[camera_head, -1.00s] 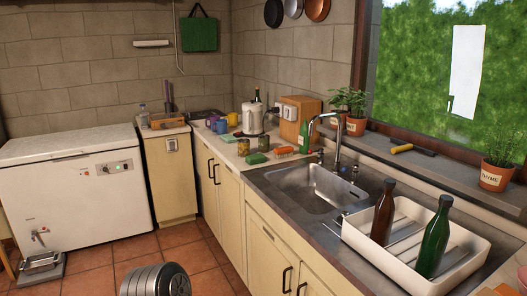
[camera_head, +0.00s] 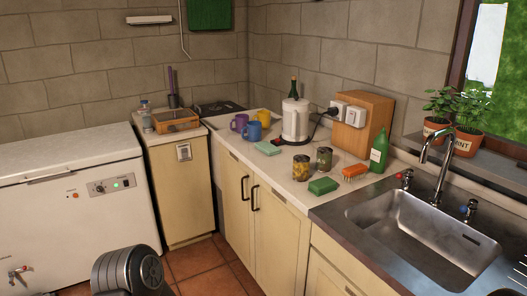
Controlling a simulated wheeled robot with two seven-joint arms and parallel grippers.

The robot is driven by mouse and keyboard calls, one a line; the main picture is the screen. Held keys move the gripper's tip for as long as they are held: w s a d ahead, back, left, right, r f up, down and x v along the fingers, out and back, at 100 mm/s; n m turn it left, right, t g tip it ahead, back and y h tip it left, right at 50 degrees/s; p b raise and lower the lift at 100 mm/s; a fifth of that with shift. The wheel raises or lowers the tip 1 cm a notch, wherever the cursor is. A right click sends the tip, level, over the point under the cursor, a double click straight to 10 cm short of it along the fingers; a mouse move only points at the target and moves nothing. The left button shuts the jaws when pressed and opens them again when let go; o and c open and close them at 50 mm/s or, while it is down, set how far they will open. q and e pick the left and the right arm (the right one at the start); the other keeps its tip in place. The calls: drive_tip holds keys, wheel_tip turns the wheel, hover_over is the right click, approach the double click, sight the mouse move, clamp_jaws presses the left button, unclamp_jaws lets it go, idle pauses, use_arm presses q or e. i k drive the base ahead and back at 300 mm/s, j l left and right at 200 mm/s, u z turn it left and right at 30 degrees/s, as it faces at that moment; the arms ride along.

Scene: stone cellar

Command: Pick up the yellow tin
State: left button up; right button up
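The yellow tin (camera_head: 302,167) stands upright on the pale counter, near its front edge, left of the sink. It is a small can with a yellow patterned label and a dark top. A second, greenish tin (camera_head: 324,159) stands just behind it to the right. A green sponge (camera_head: 323,186) lies in front and to the right of the yellow tin. Neither of my grippers is in view; only a dark rounded part of mine shows at the bottom left.
Around the tins are a white kettle (camera_head: 296,122), several mugs, a pale green cloth (camera_head: 268,148), an orange brush (camera_head: 354,171) and a green bottle (camera_head: 379,152). The sink (camera_head: 424,238) lies to the right. Cupboard doors (camera_head: 274,215) front the counter; a white chest freezer (camera_head: 60,215) stands left.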

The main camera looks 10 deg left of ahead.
sight(301, 163)
drive_tip(key=i+j, duration=0.3)
drive_tip(key=j, duration=0.15)
drive_tip(key=i+j, duration=0.3)
drive_tip(key=j, duration=0.15)
drive_tip(key=i+j, duration=0.3)
drive_tip(key=j, duration=0.15)
drive_tip(key=k+u, duration=0.05)
